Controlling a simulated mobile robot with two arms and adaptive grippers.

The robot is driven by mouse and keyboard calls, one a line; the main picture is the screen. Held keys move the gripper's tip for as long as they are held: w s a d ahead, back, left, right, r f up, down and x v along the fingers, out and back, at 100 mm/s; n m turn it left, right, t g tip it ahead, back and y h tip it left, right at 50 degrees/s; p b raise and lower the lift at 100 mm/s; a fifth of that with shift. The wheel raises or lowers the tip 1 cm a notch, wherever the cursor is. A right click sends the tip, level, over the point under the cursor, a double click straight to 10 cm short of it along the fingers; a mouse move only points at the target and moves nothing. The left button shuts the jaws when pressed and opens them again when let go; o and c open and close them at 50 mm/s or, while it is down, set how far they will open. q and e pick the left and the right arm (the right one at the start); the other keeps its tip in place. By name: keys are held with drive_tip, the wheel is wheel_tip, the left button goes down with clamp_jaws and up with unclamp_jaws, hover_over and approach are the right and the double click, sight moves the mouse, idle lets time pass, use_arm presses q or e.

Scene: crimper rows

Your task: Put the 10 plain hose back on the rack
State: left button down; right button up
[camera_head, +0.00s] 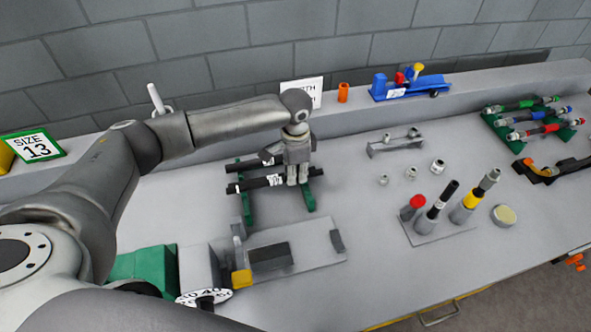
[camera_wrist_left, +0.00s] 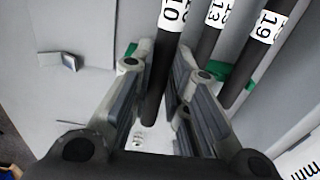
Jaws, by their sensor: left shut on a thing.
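The black hose with the white 10 label (camera_wrist_left: 165,55) runs between the fingers of my left gripper (camera_wrist_left: 160,85) in the wrist view. In the head view, my left gripper (camera_head: 298,178) points down at the rack's right side, shut on this hose. The front black hose (camera_head: 248,186) there appears to be the 10 one. It lies across or just over the green rack (camera_head: 247,208); I cannot tell whether it touches. Hoses labelled 13 (camera_wrist_left: 212,30) and 19 (camera_wrist_left: 262,40) lie beside it. My arm and gripper partly hide the rack. My right gripper is not in view.
A grey plate fixture (camera_head: 315,248) and a green machine (camera_head: 145,264) stand in front of the rack. Several metal fittings (camera_head: 411,172) and a holder with upright tools (camera_head: 425,228) are to the right. A back ledge carries a white sign (camera_head: 314,86) and an orange cup (camera_head: 343,92).

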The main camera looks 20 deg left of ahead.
use_arm(q)
drive_tip(key=shift+s+d+r, duration=0.25)
drive_tip(key=shift+s+d, duration=0.05)
drive_tip(key=shift+s, duration=0.05)
drive_tip(key=shift+a+p, duration=0.1)
drive_tip(key=shift+p, duration=0.65)
wheel_tip(320, 180, down, 2)
drive_tip(key=shift+f+b, duration=0.1)
drive_tip(key=shift+b, duration=0.5)
wheel_tip(320, 180, down, 2)
drive_tip(key=shift+f+b, duration=0.2)
drive_tip(key=shift+b, duration=0.3)
drive_tip(key=shift+f, duration=0.85)
drive_tip(key=shift+f+b, duration=0.15)
drive_tip(key=shift+b, duration=0.15)
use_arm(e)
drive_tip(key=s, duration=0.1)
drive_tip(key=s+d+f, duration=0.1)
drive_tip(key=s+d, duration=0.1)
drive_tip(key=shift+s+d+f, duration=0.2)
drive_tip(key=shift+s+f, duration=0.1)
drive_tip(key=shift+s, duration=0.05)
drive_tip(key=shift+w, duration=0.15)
